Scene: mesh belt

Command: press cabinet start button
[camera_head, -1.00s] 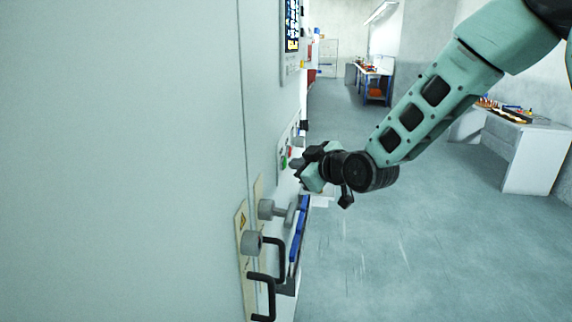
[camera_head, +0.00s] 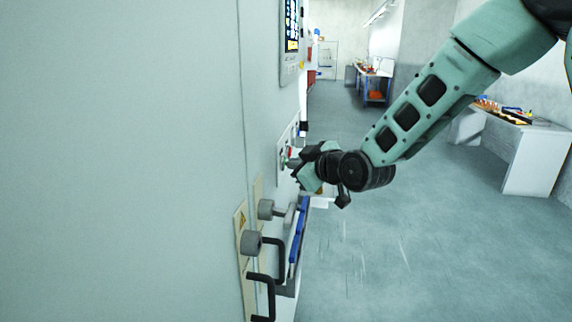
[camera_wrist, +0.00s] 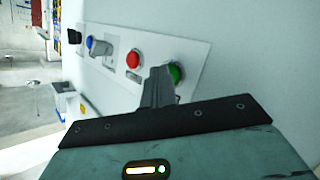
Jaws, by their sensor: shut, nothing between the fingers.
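The cabinet (camera_head: 120,160) fills the left of the head view. Its button panel (camera_head: 283,140) is seen edge-on there. In the wrist view the panel (camera_wrist: 195,60) carries a green button (camera_wrist: 175,73), a red button (camera_wrist: 133,60) and a blue switch or button (camera_wrist: 92,42). My gripper (camera_wrist: 160,80) is shut and empty, with its fingertips right beside the green button, partly overlapping it. I cannot tell whether they touch it. In the head view my gripper (camera_head: 292,163) is close to the panel face, and it hides part of the panel.
Below the panel, two grey knobs (camera_head: 266,209) and black handles (camera_head: 262,296) stick out from the cabinet. A screen (camera_head: 291,28) is mounted above. A white table (camera_head: 535,155) stands at right, and a workbench (camera_head: 376,80) at the back. The floor between is clear.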

